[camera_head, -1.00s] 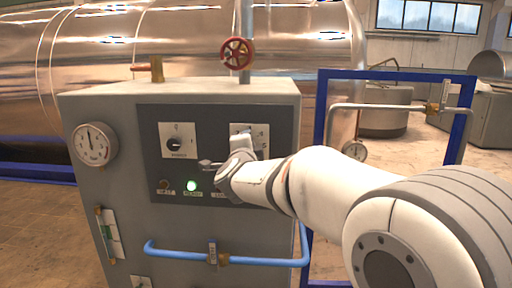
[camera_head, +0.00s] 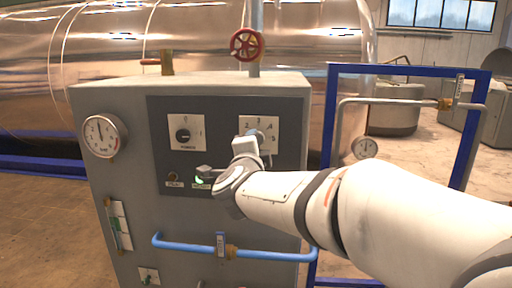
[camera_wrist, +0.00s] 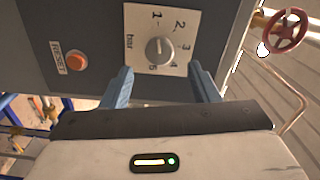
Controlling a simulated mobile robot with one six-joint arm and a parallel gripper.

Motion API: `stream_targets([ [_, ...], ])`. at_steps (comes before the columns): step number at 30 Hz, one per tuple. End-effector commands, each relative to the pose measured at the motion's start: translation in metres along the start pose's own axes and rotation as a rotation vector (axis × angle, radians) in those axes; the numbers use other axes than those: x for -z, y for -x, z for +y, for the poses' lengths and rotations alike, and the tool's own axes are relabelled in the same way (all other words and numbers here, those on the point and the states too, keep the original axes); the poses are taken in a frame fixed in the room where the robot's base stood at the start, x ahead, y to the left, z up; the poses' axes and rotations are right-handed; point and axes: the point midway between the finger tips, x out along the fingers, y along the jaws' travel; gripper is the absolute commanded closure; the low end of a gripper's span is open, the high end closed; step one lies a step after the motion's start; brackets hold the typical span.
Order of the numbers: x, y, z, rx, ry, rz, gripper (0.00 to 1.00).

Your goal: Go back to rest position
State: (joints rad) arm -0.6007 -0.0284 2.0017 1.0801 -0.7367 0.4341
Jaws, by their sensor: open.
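My gripper (camera_wrist: 164,88) shows in the wrist view with its two blue-grey fingers apart and nothing between them. It faces the control panel (camera_wrist: 95,20), just below a round grey knob (camera_wrist: 158,50) on a white plate marked "bar" with numbers. The knob's plate also shows in the head view (camera_head: 259,130), partly hidden by my arm. In the head view my wrist and gripper are in front of the panel's right half, and the fingertips are hard to make out there.
The grey cabinet (camera_head: 85,170) carries a gauge (camera_head: 104,136), a power knob (camera_head: 184,135) and a blue pipe (camera_head: 185,246). An orange reset button (camera_wrist: 77,61) is beside the bar knob. A red valve wheel (camera_head: 247,45) is above. A blue frame (camera_head: 330,120) stands right.

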Motion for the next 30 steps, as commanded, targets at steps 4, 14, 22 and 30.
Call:
stream_targets([
  [4, 0.0, 0.001, 0.0, 0.0, 0.0, 0.0, 0.45],
  [14, 0.008, 0.004, 0.007, -0.015, 0.093, -0.082, 0.45],
  [22, 0.037, 0.052, 0.084, -0.176, 0.55, -0.452, 0.45],
  [30, 0.103, 0.16, 0.204, -0.525, 0.98, -0.83, 0.45],
])
